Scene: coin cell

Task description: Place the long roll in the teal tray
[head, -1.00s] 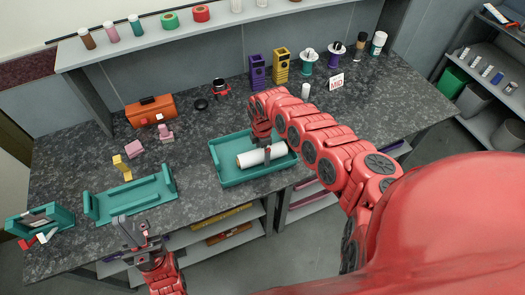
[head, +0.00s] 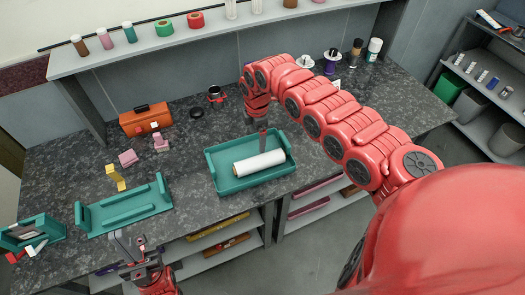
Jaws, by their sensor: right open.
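The long white roll (head: 259,163) lies inside the teal tray (head: 226,187) at the middle of the counter, resting slightly tilted across its floor. My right gripper (head: 263,142) is open and empty, pointing down above the tray's back part behind the roll, apart from it. One of its fingers hides a bit of the tray's back wall. My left gripper (head: 128,242) is open and empty in front of the counter's front edge, well left of the tray.
Another teal tray (head: 122,222), empty, lies to the left. A teal bin (head: 50,218) sits far left. The counter right of the roll's tray is clear.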

